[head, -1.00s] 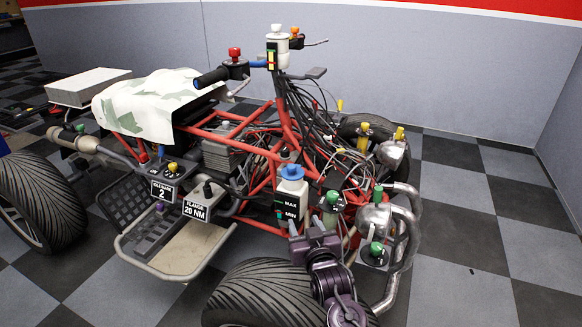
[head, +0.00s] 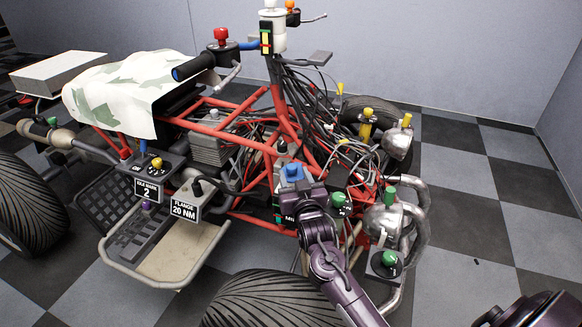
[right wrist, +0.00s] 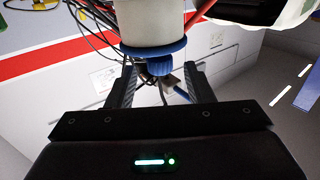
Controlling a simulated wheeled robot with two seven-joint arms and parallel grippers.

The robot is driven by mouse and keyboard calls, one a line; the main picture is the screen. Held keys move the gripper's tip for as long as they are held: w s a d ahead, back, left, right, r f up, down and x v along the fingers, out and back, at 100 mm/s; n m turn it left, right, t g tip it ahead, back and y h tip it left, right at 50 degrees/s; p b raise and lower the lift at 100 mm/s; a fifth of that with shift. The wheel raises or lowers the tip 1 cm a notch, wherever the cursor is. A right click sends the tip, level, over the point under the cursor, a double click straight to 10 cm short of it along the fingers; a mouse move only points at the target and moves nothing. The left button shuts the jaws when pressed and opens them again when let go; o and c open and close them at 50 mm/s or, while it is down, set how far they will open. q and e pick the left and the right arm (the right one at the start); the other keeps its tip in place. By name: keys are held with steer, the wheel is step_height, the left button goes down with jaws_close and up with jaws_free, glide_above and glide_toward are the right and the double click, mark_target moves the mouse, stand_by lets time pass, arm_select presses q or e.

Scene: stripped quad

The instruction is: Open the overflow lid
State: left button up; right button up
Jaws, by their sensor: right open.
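The overflow bottle's blue lid (head: 292,173) shows at the middle of the head view, partly hidden by my right gripper (head: 303,192). In the right wrist view the blue lid (right wrist: 153,52) sits on the white bottle (right wrist: 145,20), with the bottle above it in the picture. The lid's narrower knob shows between the tips of my open right gripper (right wrist: 161,72), with a visible gap to the fingers. I cannot tell whether the fingers reach fully around it. Most of the bottle is hidden in the head view.
Red frame tubes (head: 238,150) and loose black cables (head: 318,105) crowd around the bottle. Green-capped parts (head: 338,198) stand close to the right of my gripper. A large tyre (head: 265,300) lies below. Checkered floor is open at the right.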

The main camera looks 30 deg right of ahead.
mark_target(293, 172)
steer(key=x, duration=0.2)
steer(key=shift+w+d+f, duration=0.1)
steer(key=shift+w, duration=0.3)
arm_select(q)
steer(key=shift+r, duration=0.75)
arm_select(e)
steer(key=shift+w+d, duration=0.15)
steer(key=shift+w, duration=0.4)
jaws_close()
